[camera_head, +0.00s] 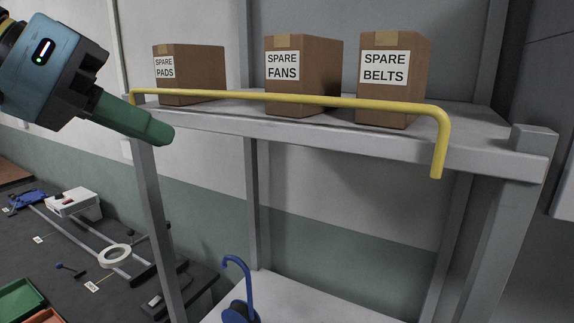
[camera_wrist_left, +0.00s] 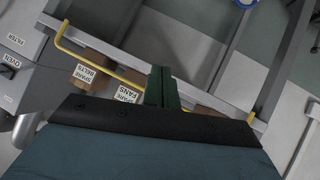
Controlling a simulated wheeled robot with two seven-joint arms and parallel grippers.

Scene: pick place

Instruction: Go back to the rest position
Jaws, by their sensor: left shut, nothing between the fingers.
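My left gripper (camera_head: 160,133) comes in from the upper left in the head view. Its green fingers are shut with nothing between them, in front of the left end of the shelf. In the left wrist view the shut fingers (camera_wrist_left: 161,88) point toward the shelf frame, with the boxes and yellow rail partly behind them. My right gripper is in neither view.
A grey shelf (camera_head: 330,137) has a yellow rail (camera_head: 300,99) along its front. It carries boxes marked SPARE PADS (camera_head: 195,70), SPARE FANS (camera_head: 300,72) and SPARE BELTS (camera_head: 392,85). A blue hook (camera_head: 240,290) stands below. A dark worktop with tools and a tape roll (camera_head: 114,256) is lower left.

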